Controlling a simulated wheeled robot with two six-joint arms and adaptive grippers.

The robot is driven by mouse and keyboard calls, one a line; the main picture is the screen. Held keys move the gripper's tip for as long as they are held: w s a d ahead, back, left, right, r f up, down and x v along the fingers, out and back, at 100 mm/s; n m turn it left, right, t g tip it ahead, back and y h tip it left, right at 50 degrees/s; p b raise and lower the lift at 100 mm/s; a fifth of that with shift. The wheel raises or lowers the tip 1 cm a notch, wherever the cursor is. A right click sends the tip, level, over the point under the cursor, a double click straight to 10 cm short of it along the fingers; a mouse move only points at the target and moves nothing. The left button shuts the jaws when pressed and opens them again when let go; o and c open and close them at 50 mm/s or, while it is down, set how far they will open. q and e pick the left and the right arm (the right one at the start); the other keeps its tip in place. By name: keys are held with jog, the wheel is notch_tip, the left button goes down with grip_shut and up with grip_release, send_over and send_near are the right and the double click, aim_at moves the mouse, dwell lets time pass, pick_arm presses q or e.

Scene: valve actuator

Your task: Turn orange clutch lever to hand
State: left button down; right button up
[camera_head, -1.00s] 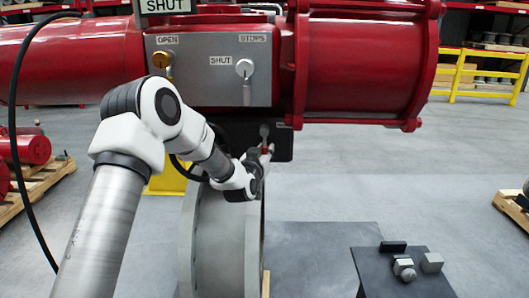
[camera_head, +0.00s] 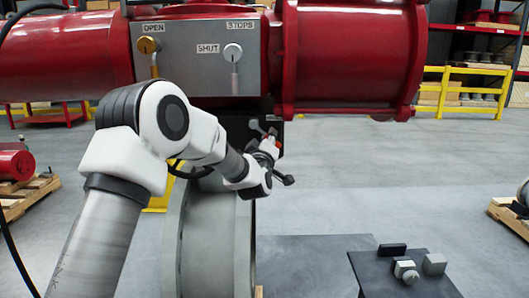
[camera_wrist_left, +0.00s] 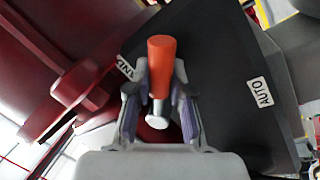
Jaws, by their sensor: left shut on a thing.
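The orange clutch lever (camera_wrist_left: 161,62) shows in the left wrist view, its orange grip end standing up between the fingers and a bare metal end below. My left gripper (camera_wrist_left: 160,105) is shut on it, one finger on each side. In the head view my left gripper (camera_head: 270,147) is at the dark box under the red actuator; the lever is small and partly hidden there. In the wrist view an AUTO label (camera_wrist_left: 260,92) is on the dark box to the right. A second label (camera_wrist_left: 125,68), partly hidden, ends in "ND" at the left. My right gripper is not in view.
A grey panel (camera_head: 190,70) with an OPEN knob and a STOPS knob is above the gripper. The red actuator (camera_head: 350,60) spans the top. A grey round valve body (camera_head: 210,245) stands below. A dark stand (camera_head: 385,270) with small blocks is at the lower right.

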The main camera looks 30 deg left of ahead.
pick_arm(q)
jog(key=shift+w+d+r+n+y+b, duration=0.25)
jog(key=shift+n+b, duration=0.25)
jog(key=shift+n, duration=0.4)
jog(key=shift+d+r+n+y+b, duration=0.15)
jog(key=shift+r+n+y+b, duration=0.25)
jog(key=shift+n, duration=0.5)
jog(key=c, duration=1)
grip_release()
jog(key=shift+s, duration=0.1)
jog(key=v, duration=1.2)
